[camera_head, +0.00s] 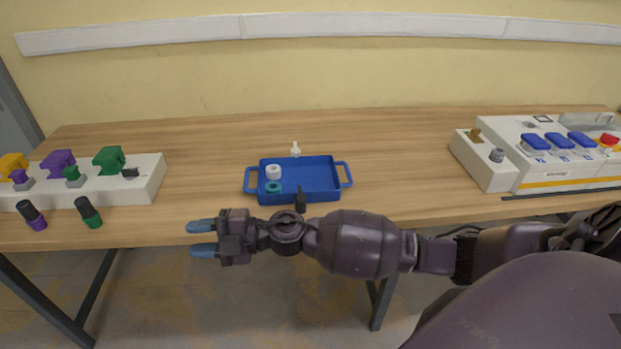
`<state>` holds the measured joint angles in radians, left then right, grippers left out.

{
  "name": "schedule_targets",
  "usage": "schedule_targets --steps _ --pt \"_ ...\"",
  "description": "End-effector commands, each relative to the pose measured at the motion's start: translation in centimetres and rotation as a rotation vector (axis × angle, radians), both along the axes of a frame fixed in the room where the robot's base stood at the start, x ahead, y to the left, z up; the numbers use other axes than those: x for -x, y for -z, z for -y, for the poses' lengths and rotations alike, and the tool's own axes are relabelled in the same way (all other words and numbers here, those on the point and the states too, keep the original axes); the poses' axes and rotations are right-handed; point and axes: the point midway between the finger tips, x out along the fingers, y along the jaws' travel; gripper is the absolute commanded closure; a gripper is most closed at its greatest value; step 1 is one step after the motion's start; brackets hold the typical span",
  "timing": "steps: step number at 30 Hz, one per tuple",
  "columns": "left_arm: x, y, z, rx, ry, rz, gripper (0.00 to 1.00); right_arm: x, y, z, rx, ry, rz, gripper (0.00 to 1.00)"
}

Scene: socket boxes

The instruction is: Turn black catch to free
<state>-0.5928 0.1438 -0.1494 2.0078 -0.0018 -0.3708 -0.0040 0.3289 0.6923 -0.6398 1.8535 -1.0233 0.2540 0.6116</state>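A white socket box (148,183) stands at the left end of the table. On its top right is a small black piece (130,173), which looks like the black catch; its exact setting is too small to tell. Just left of it stands a green connector (109,160). My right gripper (202,239) reaches in from the right, in front of the table's front edge, pointing left. Its two blue-grey fingertips are apart with nothing between them. It is to the right of and nearer than the box, touching nothing. My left gripper is out of view.
Black-capped plugs with green (90,212) and purple (33,215) ends lie before the box. A blue tray (318,180) holds white and teal rings; a white piece (295,150) stands behind it. A control panel (545,180) is at right. Table between box and tray is clear.

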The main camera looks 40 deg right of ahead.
Motion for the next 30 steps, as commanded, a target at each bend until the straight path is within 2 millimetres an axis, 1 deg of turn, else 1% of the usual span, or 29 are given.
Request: schedule_targets --steps 1,2,3,5,6,8,11,12,14,15,17,18,21,24,25,28,30 --pt "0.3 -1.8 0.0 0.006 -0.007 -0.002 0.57 -1.1 -3.2 0.3 0.094 -0.046 0.048 0.62" --pt "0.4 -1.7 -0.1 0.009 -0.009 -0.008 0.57 -1.4 -2.9 0.5 0.148 -0.079 0.055 0.62" --pt "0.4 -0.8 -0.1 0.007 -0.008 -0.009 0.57 -1.6 -0.9 0.9 0.224 -0.144 0.045 0.62" --pt "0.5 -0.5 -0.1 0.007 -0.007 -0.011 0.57 -2.0 0.6 1.8 0.344 -0.227 0.032 0.62" --pt "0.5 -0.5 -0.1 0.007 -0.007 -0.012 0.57 -2.4 1.4 2.7 0.429 -0.275 0.019 0.62" --pt "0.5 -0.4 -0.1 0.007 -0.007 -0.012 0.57 -3.1 2.3 4.6 0.560 -0.336 -0.009 0.62" --pt "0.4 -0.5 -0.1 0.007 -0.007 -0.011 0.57 -4.5 3.3 8.8 0.788 -0.408 -0.080 0.62" --pt "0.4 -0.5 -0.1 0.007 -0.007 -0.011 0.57 -5.2 3.4 10.9 0.880 -0.424 -0.116 0.62" --pt "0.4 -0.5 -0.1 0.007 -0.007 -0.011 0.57 -6.1 3.3 14.1 1.012 -0.435 -0.180 0.62" --pt "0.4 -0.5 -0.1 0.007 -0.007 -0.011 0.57 -6.6 3.0 16.3 1.094 -0.435 -0.224 0.62" --pt "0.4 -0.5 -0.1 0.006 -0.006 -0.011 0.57 -7.3 2.2 19.4 1.204 -0.424 -0.290 0.62" --pt "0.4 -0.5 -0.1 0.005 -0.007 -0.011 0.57 -7.7 1.7 21.3 1.268 -0.414 -0.334 0.62" --pt "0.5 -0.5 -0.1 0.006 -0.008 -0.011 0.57 -8.3 0.3 25.2 1.391 -0.381 -0.427 0.62" --pt "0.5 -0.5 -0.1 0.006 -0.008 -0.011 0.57 -8.5 -0.8 27.6 1.465 -0.355 -0.491 0.62" --pt "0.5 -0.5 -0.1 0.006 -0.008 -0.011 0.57 -8.6 -1.0 28.0 1.477 -0.350 -0.502 0.62" --pt "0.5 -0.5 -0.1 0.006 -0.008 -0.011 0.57 -8.6 -1.0 28.8 1.500 -0.340 -0.526 0.62" --pt "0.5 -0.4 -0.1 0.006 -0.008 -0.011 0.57 -8.6 -0.5 28.9 1.503 -0.340 -0.530 0.62"
